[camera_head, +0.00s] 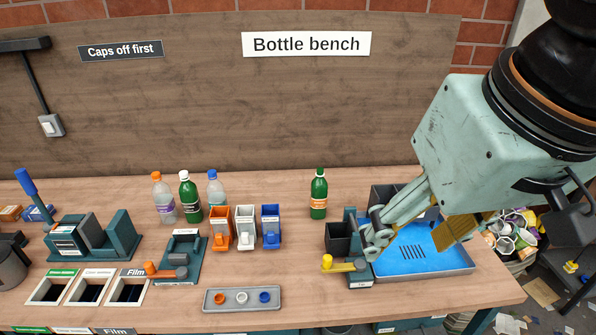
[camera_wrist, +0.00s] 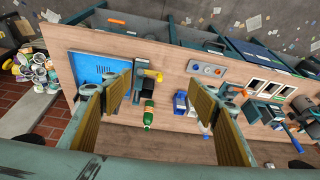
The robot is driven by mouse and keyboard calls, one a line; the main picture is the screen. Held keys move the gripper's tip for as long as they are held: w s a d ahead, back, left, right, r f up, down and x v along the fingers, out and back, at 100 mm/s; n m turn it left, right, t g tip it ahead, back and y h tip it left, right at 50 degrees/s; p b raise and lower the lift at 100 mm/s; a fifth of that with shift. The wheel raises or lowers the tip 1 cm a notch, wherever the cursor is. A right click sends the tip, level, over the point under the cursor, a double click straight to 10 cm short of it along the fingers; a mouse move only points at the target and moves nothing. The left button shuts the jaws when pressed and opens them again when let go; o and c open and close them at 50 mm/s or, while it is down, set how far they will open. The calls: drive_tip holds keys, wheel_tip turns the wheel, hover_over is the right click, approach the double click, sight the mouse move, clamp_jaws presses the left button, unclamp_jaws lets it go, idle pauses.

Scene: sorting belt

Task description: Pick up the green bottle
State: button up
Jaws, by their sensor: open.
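A green bottle (camera_head: 318,196) with a green cap and an orange label stands upright on the bench, right of centre in the head view. A second green bottle (camera_head: 190,198) with a white cap stands further left, between two clear bottles. My gripper (camera_head: 410,242) is open and empty, above the blue tray and to the right of the nearer green bottle. In the wrist view, my gripper (camera_wrist: 162,100) has its jaws spread wide, and one green bottle (camera_wrist: 148,114) shows in the gap between them, below and apart from the pads.
The blue tray (camera_head: 462,268) lies under my gripper. A black bin (camera_head: 337,240) and a yellow-handled device (camera_head: 345,264) stand between tray and bottle. Orange, white and blue dispensers (camera_head: 270,238) stand to the left. A cap tray (camera_head: 212,302) lies in front. A wall panel rises behind.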

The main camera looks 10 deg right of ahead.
drive_tip(key=w+a+f+m+t+y+b, duration=0.1)
drive_tip(key=w+a+f, duration=0.15)
drive_tip(key=w, duration=0.75)
drive_tip(key=w+a+f+t+b, duration=0.1)
drive_tip(key=w+a, duration=0.3)
drive_tip(key=w, duration=0.6)
drive_tip(key=m+t+h+b, duration=0.4)
drive_tip(key=t+h, duration=0.1)
hover_over(317, 187)
drive_tip(key=s+a, duration=0.5)
wheel_tip(317, 187, down, 20)
drive_tip(key=f+h, duration=0.1)
drive_tip(key=f, duration=0.1)
drive_tip(key=w+d+f, duration=0.1)
drive_tip(key=f, duration=0.1)
drive_tip(key=d+f+m+h, duration=0.1)
drive_tip(key=shift+w+d+f+h, duration=0.1)
drive_tip(key=shift+w+f+h, duration=0.2)
drive_tip(key=shift+f, duration=0.1)
drive_tip(key=shift+d+f+h+b, duration=0.3)
drive_tip(key=shift+d+f+h, duration=0.1)
drive_tip(key=shift+f, duration=0.25)
